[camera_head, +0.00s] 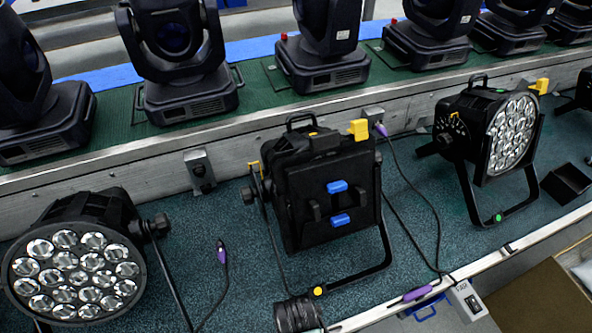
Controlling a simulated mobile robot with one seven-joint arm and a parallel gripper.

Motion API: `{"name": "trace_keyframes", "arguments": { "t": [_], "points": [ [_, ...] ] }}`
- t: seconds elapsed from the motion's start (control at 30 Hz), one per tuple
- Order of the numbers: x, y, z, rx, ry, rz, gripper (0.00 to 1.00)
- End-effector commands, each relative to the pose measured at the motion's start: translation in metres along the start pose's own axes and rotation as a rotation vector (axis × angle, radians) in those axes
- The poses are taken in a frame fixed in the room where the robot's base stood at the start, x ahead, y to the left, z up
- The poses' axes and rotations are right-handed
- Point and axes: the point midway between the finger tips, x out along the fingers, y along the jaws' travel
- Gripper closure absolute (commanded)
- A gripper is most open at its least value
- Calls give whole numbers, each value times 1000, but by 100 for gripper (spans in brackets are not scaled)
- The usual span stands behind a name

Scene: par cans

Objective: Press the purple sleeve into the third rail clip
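Three purple sleeves on black cables show in the head view. One purple sleeve (222,252) is on a loose cable end on the teal deck, left of the middle par can. Another purple sleeve (381,129) is at the small grey rail fitting (373,113); whether it is seated there I cannot tell. The third purple sleeve (417,293) lies along the front edge, left of a white box. Another grey rail fitting (200,171) is on the metal rail at left, with no sleeve visible in it. I cannot tell which clip is the third. My gripper is not in view.
Par cans stand at left (75,270), middle (325,190) and right (500,130), with yokes and cables between them. Several moving heads (180,60) line the back. A ribbed black cylinder (298,315) is at the front edge, near a white box (467,300). A black tray (566,183) is at right.

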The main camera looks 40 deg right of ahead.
Motion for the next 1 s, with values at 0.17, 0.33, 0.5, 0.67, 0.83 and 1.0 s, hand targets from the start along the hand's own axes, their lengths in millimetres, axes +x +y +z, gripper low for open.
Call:
{"name": "trace_keyframes", "arguments": {
  "t": [0.17,0.33,0.5,0.67,0.83,1.0],
  "points": [
    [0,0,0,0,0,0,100],
    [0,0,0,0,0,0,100],
    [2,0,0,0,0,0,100],
    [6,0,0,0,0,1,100],
    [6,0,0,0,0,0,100],
    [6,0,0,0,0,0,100]
  ]
}}
